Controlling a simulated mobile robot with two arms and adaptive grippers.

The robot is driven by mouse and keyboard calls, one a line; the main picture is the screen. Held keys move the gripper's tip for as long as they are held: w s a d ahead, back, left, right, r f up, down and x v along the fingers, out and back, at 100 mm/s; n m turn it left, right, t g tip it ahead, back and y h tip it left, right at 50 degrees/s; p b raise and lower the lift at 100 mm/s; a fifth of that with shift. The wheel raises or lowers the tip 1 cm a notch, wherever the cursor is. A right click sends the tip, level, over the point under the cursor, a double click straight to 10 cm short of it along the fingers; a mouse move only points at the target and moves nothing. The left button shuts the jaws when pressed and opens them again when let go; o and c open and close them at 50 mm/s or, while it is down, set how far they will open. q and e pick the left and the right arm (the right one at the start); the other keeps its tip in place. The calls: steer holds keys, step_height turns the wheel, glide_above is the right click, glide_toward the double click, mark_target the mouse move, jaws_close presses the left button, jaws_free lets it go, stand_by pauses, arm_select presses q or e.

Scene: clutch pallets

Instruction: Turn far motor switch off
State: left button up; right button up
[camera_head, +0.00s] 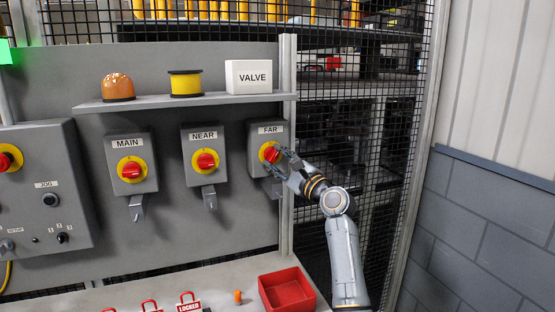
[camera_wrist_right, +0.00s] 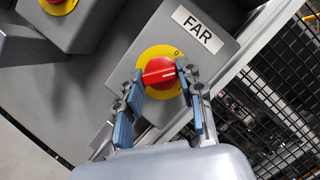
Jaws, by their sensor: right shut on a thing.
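The far motor switch is a grey box labelled FAR (camera_head: 267,130) on the grey panel, with a red knob on a yellow disc. My right gripper (camera_head: 279,157) is at the front of this box, its fingers at the red knob. In the right wrist view, the red knob (camera_wrist_right: 159,71) sits between the two blue-padded fingers of my right gripper (camera_wrist_right: 161,80), which are shut on it. A 0 mark shows on the yellow disc (camera_wrist_right: 155,54) above the knob. My left gripper is not in view.
The MAIN switch (camera_head: 127,160) and NEAR switch (camera_head: 203,153) stand to the left on the panel. A shelf (camera_head: 160,102) above holds an orange lamp, a yellow spool and a VALVE box (camera_head: 249,76). A red tray (camera_head: 286,291) lies below. Mesh fence (camera_head: 400,150) is at right.

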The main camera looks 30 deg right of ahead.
steer(key=n, duration=0.2)
steer(key=r+n+g+p, duration=0.1)
steer(key=n, duration=0.1)
steer(key=shift+d+y, duration=0.2)
steer(key=shift+y, duration=0.2)
steer(key=shift+r+n+g+p, duration=0.1)
steer(key=shift+n+g+p, duration=0.75)
steer(key=shift+n, duration=0.85)
steer(key=o, duration=0.9)
steer(key=shift+o, duration=1.3)
steer(key=shift+w+f, duration=0.2)
steer(key=shift+f, duration=0.1)
steer(key=shift+s, duration=0.2)
steer(key=s+d, duration=0.1)
steer(key=s, duration=1)
steer(key=shift+s+d, duration=0.25)
steer(key=shift+d, duration=0.1)
